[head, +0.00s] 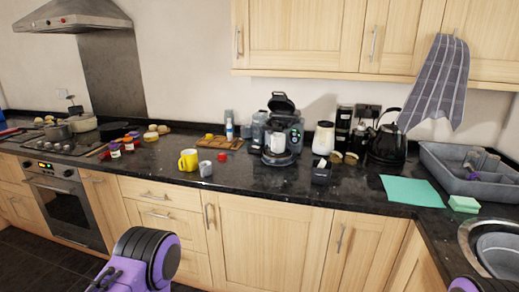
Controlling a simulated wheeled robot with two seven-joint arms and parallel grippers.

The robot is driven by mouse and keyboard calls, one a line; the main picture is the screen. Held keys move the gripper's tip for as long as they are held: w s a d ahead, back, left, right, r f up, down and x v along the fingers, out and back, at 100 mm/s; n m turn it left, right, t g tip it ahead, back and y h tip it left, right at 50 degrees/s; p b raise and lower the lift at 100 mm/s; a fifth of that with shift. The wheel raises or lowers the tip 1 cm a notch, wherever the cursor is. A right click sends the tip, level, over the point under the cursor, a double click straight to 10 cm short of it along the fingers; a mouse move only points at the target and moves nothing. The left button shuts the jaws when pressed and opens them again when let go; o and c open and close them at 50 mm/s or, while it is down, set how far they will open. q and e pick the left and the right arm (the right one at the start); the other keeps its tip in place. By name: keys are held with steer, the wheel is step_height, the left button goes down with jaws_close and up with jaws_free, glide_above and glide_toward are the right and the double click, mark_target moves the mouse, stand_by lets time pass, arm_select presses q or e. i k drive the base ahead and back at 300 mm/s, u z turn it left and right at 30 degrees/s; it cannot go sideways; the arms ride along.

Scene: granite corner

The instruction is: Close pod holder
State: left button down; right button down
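The coffee machine (281,136) stands on the dark granite counter near the middle of the head view. Its black lid, the pod holder (282,103), is tilted up and open at the top of the machine. A purple and black part of my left arm shows at the bottom left of the middle, in front of the lower cabinets and well apart from the machine. A small purple piece of my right arm shows at the bottom right edge. Neither gripper's fingers are in view.
A yellow mug (188,160) and a grey cup (206,169) stand left of the machine. A small dark container (321,173) and a white canister (324,138) are to its right. A black kettle (387,144) stands farther right. Wall cabinets (345,38) hang above.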

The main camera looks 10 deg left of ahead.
mark_target(270, 129)
steer(key=z, duration=1.05)
steer(key=k, duration=0.1)
steer(key=u, duration=2.15)
steer(key=i, duration=0.75)
steer(key=z, duration=0.4)
steer(key=i, duration=0.65)
steer(key=z, duration=0.65)
